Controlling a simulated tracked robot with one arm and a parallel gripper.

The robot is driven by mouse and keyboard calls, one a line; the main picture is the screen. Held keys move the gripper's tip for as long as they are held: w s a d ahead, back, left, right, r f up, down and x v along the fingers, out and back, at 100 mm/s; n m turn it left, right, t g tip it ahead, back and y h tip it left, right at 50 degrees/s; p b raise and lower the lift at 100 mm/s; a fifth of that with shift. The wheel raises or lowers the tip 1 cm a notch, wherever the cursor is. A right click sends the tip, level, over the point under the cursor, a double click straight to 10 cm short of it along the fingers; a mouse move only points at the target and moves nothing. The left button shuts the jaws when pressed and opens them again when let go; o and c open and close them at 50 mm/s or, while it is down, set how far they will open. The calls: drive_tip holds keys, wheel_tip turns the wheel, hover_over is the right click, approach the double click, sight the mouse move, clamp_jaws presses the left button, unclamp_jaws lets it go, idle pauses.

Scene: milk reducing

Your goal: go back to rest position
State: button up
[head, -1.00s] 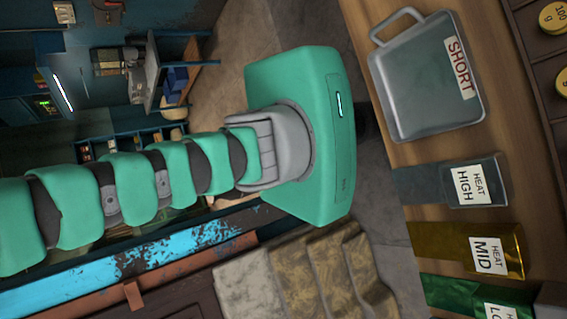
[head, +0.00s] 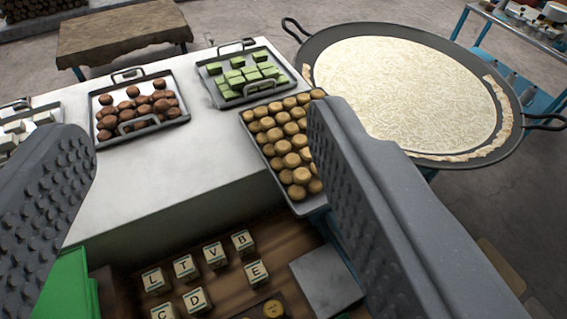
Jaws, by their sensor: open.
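My gripper (head: 200,165) is open in the head view, with one grey studded finger at the left and the other at the right. Nothing is between the fingers. They hang over the near side of a white counter (head: 200,170) and the wooden surface in front of it. No rest position is marked in the view.
A large round pan (head: 314,62) of pale food stands at the right. Trays of brown balls (head: 137,104), green blocks (head: 243,72) and golden rounds (head: 287,140) sit along the counter. Lettered cubes (head: 216,254) are below.

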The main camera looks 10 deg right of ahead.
wheel_tip(320, 180, down, 5)
drive_tip(key=b, duration=0.4)
drive_tip(key=shift+w+b, duration=0.1)
drive_tip(key=shift+b, duration=0.25)
